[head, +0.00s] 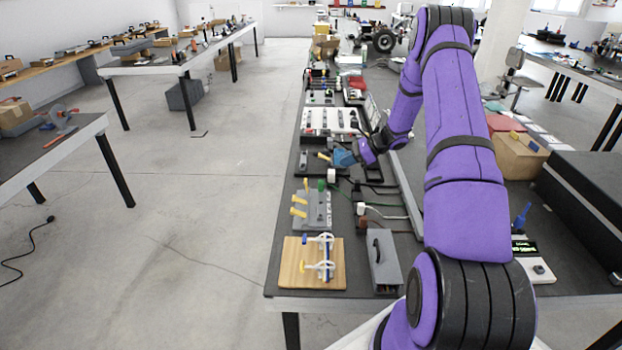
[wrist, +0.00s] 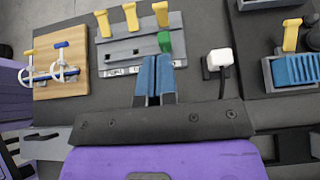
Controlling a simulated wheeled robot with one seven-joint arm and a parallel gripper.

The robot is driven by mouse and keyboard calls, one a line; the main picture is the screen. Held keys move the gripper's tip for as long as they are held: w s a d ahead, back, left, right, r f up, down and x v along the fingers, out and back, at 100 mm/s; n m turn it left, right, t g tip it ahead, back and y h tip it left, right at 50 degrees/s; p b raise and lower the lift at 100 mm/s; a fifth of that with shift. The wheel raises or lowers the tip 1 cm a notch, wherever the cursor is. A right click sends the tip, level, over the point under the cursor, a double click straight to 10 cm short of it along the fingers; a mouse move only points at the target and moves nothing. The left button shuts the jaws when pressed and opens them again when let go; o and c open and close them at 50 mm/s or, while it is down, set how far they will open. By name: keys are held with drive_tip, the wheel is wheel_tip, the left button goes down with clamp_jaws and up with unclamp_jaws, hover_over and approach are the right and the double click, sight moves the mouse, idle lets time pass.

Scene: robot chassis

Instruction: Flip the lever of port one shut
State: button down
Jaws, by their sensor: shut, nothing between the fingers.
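The grey port block (head: 313,222) has a row of yellow levers along its far side in the wrist view. The levers are the left (wrist: 103,23), middle (wrist: 130,16) and right (wrist: 160,13) ones; all stick out from the block's edge. A green piece (wrist: 165,42) sits at the right lever's port. A white label strip (wrist: 125,71) runs along the near edge; its marks are too small to read. My gripper (wrist: 157,60) is shut and empty, its blue fingers pointing towards the block's green-piece end. It also shows in the head view (head: 343,157). Contact cannot be told.
A wooden board (wrist: 62,65) with white clamps lies left of the block in the wrist view. A white plug (wrist: 219,61) with a black cable stands to the right. Beyond it are a blue ribbed part (wrist: 296,70) and another yellow lever (wrist: 291,35).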

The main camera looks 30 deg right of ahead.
sight(305, 180)
drive_tip(key=shift+a, duration=0.1)
drive_tip(key=x, duration=1.4)
drive_tip(key=shift+r, duration=0.1)
drive_tip(key=shift+w+a+r+g+h, duration=0.1)
drive_tip(key=shift+w+a+g+h, duration=0.15)
drive_tip(key=shift+h, duration=0.25)
drive_tip(key=shift+w+a+g+h, duration=0.45)
drive_tip(key=shift+a+g+h, duration=0.4)
drive_tip(key=shift+h, duration=0.15)
drive_tip(key=shift+w+a+g+h, duration=0.4)
drive_tip(key=shift+a+g+h, duration=0.25)
drive_tip(key=shift+h, duration=0.45)
drive_tip(key=shift+w+a+f+g+h, duration=0.3)
drive_tip(key=shift+f+g+h, duration=0.3)
drive_tip(key=shift+h, duration=0.3)
drive_tip(key=shift+r, duration=0.1)
drive_tip(key=shift+s+d+f, duration=0.2)
drive_tip(key=shift+s+d, duration=0.2)
drive_tip(key=shift+d, duration=0.15)
